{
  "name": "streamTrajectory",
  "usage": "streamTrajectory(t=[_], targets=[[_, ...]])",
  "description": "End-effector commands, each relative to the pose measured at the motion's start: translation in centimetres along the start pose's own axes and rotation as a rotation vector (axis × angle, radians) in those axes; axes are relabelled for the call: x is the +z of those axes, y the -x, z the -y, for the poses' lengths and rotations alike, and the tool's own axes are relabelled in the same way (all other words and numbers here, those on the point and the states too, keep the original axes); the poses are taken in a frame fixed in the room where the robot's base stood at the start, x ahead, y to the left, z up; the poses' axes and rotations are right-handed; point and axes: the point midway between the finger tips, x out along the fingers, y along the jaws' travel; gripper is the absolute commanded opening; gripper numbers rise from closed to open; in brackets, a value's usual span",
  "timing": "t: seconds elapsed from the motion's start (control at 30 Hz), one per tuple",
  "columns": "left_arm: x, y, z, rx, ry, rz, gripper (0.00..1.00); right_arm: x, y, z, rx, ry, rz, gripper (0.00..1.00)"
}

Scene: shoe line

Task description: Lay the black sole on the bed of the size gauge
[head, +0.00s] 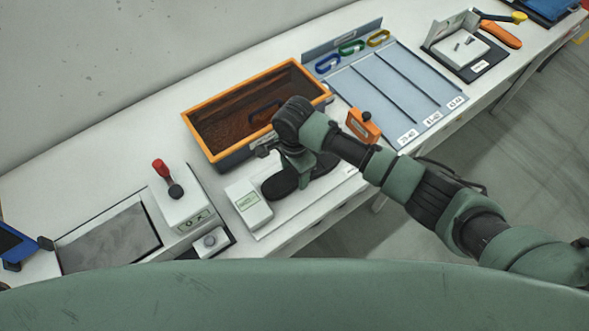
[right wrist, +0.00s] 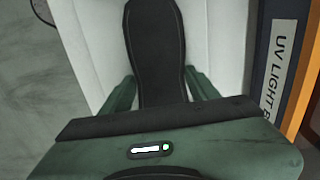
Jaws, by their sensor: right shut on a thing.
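The black sole (head: 284,184) is long and flat. My right gripper (head: 300,168) is shut on it across its middle, and my wrist hides part of it. In the right wrist view the sole (right wrist: 155,45) runs lengthwise between the two green fingers (right wrist: 160,92). The white bed of the size gauge (head: 290,217) is under the sole, with a white display box (head: 249,203) at its left end. I cannot tell whether the sole touches the bed or is just above it. My left gripper is not in view.
An orange-rimmed box (head: 213,150) labelled UV LIGHT in the right wrist view stands close behind the gauge. An orange block (head: 362,126) with a black knob is to the right. A white device with a red-knobbed lever (head: 180,205) stands to the left.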

Motion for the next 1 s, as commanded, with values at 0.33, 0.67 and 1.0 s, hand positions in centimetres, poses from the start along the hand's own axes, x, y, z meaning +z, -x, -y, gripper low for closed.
streamTrajectory(t=[0.33, 0.67, 1.0], targets=[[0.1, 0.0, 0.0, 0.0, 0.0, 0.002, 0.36, 0.0, 0.0, 0.0, -0.001, 0.0, 0.0, 0.86], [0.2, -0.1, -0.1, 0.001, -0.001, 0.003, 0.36, 0.0, 0.1, 0.0, 0.0, 0.0, 0.0, 0.86], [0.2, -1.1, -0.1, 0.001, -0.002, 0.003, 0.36, 0.0, 4.8, 0.1, -0.004, 0.002, 0.0, 0.86]])
